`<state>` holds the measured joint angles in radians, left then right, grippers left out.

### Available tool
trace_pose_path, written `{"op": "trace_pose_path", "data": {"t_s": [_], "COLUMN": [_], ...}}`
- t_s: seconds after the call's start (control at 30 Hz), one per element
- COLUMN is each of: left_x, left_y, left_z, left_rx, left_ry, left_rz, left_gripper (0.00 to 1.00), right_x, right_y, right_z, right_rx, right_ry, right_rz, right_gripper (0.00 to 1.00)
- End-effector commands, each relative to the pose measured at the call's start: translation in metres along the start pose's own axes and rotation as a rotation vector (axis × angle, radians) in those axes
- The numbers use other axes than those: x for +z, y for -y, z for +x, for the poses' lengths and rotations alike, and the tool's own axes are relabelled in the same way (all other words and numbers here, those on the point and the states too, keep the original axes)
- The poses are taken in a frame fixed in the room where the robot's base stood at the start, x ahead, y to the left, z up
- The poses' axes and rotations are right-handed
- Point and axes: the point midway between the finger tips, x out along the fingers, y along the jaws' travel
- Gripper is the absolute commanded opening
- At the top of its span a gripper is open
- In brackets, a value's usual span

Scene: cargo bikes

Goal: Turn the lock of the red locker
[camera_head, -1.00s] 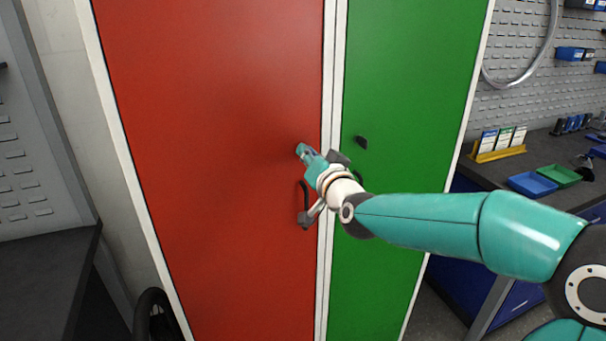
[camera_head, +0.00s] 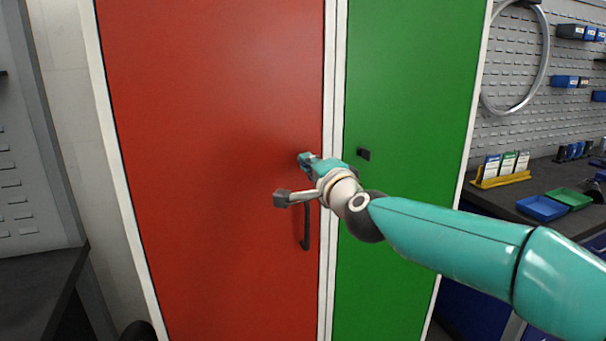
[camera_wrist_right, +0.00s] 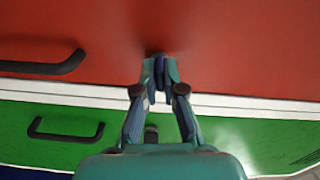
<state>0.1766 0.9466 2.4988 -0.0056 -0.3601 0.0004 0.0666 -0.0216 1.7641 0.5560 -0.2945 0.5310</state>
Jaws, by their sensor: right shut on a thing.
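The red locker door (camera_head: 210,130) fills the left and middle of the head view; its black handle (camera_head: 306,228) hangs vertical near the door's right edge. My right gripper (camera_head: 304,159) is at the door just above this handle. In the right wrist view the right gripper's fingertips (camera_wrist_right: 159,78) are shut on the small dark lock (camera_wrist_right: 157,65) of the red locker. The fingers hide most of the lock, so its angle cannot be told. My left gripper is not in view.
The green locker door (camera_head: 405,90) adjoins on the right, with its own dark lock (camera_head: 363,154). Its handle (camera_wrist_right: 65,131) shows in the right wrist view. A workbench with a blue tray (camera_head: 542,208) and a green tray (camera_head: 570,198) stands further right.

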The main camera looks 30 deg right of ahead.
Motion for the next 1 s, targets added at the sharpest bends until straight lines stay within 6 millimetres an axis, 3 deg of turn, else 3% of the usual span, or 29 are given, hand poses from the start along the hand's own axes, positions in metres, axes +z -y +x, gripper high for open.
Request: {"op": "trace_pose_path", "data": {"t_s": [0.33, 0.83, 0.9, 1.0], "left_x": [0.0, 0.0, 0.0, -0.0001], "left_y": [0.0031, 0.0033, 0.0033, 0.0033], "left_z": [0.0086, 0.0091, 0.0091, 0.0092], "left_rx": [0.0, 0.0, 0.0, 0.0], "left_ry": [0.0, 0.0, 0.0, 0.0], "left_rz": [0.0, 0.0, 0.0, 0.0], "left_gripper": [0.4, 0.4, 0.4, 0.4], "right_x": [-0.0018, -0.0023, -0.0023, -0.002], "right_y": [0.0014, 0.0015, 0.0015, 0.0009], "right_z": [0.0002, 0.0002, 0.0002, 0.0001], "right_rx": [-0.006, -0.004, -0.004, -0.003], "right_ry": [-0.005, -0.006, -0.006, -0.005], "right_rz": [0.145, 0.169, 0.168, 0.167], "right_gripper": [0.0, 0.0, 0.17, 0.33]}}
